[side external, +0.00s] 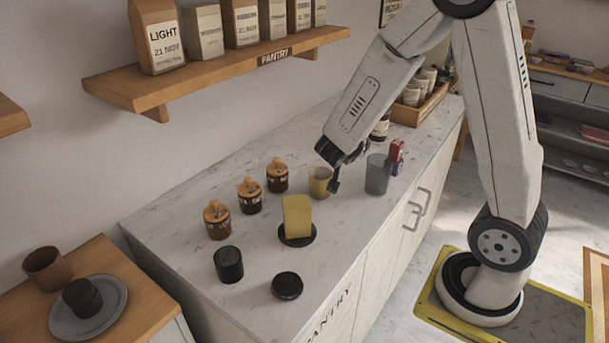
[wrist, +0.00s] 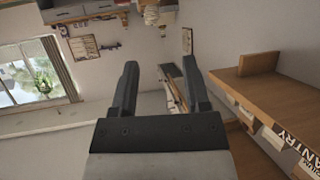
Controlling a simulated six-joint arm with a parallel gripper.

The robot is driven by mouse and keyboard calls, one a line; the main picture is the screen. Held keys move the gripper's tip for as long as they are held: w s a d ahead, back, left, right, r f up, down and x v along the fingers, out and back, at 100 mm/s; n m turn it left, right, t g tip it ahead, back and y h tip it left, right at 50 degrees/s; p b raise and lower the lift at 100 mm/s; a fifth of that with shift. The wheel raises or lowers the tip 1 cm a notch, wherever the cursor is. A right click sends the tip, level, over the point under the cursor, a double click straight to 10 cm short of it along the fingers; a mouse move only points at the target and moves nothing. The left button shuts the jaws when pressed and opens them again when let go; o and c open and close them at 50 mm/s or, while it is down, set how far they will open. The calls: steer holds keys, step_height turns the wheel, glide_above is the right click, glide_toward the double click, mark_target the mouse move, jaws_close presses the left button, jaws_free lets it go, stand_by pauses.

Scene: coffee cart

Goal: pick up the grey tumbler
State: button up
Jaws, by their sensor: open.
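The grey tumbler (side external: 377,175) stands upright on the marble counter in the side external view, near the counter's front edge. My gripper (side external: 348,168) is above the counter just to the left of the tumbler, open and apparently empty. Its exact distance from the tumbler is hard to tell. In the wrist view my gripper (wrist: 160,76) shows two dark fingers spread apart with nothing between them. The tumbler does not show in the wrist view.
A yellowish cup (side external: 320,183) stands close to my gripper, partly behind it. A red object (side external: 397,155) stands right beside the tumbler. A yellow block (side external: 297,215) sits on a dark disc. Lidded jars (side external: 249,195) line the wall side. A pantry shelf (side external: 215,72) hangs above.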

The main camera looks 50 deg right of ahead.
steer(key=s+g, duration=0.1)
glide_toward(371, 157)
steer(key=shift+a+m+h, duration=0.25)
steer(key=shift+m+h, duration=0.05)
steer(key=shift+x, duration=1.35)
steer(key=shift+f, duration=0.1)
steer(key=shift+x, duration=2.55)
